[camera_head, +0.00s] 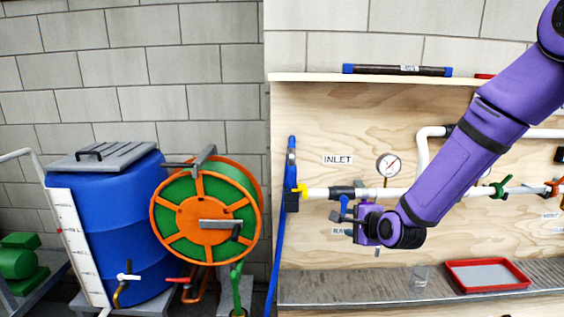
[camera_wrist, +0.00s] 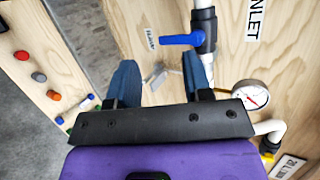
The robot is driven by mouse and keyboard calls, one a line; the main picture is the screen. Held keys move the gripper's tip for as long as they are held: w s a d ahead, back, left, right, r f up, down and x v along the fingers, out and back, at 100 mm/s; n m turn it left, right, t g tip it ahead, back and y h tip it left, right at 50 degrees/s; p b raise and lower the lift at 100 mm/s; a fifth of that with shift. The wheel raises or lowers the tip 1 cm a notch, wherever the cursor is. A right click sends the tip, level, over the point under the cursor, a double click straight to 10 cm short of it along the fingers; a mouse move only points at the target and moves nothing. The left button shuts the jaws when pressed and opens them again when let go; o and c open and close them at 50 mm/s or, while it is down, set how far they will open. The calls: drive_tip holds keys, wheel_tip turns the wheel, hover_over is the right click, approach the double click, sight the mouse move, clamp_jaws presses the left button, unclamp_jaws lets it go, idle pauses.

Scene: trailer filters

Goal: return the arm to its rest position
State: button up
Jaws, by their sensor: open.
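My purple arm reaches in from the upper right of the head view, and my gripper (camera_head: 338,212) is in front of the plywood panel, close to the white inlet pipe. In the wrist view my gripper (camera_wrist: 160,82) has its two blue fingers apart with nothing held between them. A blue valve handle (camera_wrist: 181,39) on the pipe lies just beyond the right fingertip. I cannot tell whether the finger touches the valve. A pressure gauge (camera_wrist: 250,95) is to the right of the fingers, and it also shows in the head view (camera_head: 389,165).
A shelf (camera_head: 300,77) with a dark blue-ended tube (camera_head: 397,70) is above. A red tray (camera_head: 520,276) and a clear glass (camera_head: 418,279) sit on the metal ledge below. A blue barrel (camera_head: 118,235) and an orange-green hose reel (camera_head: 205,212) stand left.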

drive_tip(key=s+d+r+n+g+h, duration=0.2)
drive_tip(key=s+d+r+n, duration=0.25)
drive_tip(key=s+r, duration=0.25)
drive_tip(key=s+d+r+n+g+h, duration=0.2)
drive_tip(key=s+d+r+n, duration=0.1)
drive_tip(key=s+r+n, duration=0.35)
drive_tip(key=s+d+r+n+g, duration=0.1)
drive_tip(key=s+r, duration=0.3)
drive_tip(key=s, duration=0.6)
drive_tip(key=s+d+r+n+g, duration=0.1)
drive_tip(key=s+d+r+n, duration=0.2)
drive_tip(key=s, duration=0.7)
drive_tip(key=shift+s+r+n+g, duration=0.15)
drive_tip(key=shift+r+n+g, duration=0.25)
drive_tip(key=shift+n, duration=0.3)
